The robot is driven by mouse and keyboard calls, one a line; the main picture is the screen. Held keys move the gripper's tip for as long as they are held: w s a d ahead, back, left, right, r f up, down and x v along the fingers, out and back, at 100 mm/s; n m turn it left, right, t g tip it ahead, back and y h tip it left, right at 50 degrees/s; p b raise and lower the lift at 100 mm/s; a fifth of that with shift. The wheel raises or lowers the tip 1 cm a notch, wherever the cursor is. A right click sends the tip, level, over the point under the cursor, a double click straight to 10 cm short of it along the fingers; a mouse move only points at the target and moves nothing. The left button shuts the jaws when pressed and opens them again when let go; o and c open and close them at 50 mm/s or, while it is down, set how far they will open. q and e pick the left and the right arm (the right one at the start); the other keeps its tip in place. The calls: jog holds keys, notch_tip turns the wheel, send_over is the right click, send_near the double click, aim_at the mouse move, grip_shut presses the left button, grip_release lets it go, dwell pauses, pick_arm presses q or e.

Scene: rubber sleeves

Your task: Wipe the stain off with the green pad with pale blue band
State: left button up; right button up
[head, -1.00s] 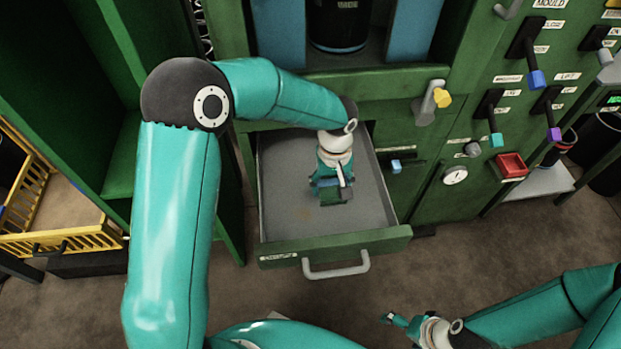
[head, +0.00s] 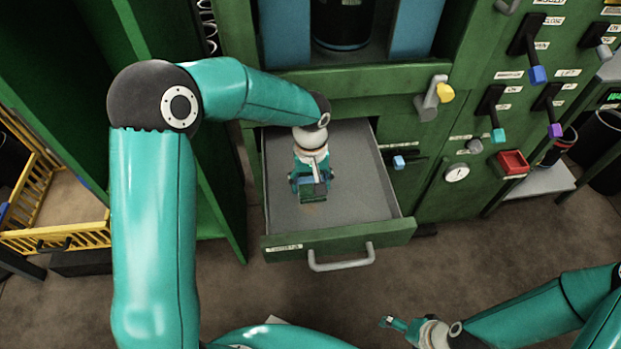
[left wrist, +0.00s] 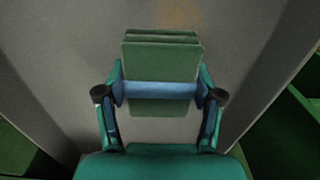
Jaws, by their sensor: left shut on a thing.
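The green pad with the pale blue band (left wrist: 160,55) is between the fingers of my left gripper (left wrist: 160,95) in the left wrist view. My left gripper is shut on it. In the head view my left gripper (head: 311,185) points down into the open drawer (head: 365,205). A faint brownish stain (left wrist: 179,13) lies on the grey drawer floor just beyond the pad's far edge. In the head view the pad and gripper hide part of that spot. I cannot tell whether the pad touches the floor. My right gripper (head: 396,323) is low at the bottom right, too small to judge its fingers.
The drawer's green front with a grey handle (head: 342,260) stands out from the green cabinet. Levers and a red box (head: 511,162) are on the panel at right. A yellow crate (head: 55,238) is at left. The drawer floor around the pad is clear.

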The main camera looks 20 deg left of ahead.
pick_arm(q)
jog(key=shift+r+p, duration=2.55)
jog(key=shift+r, duration=1.45)
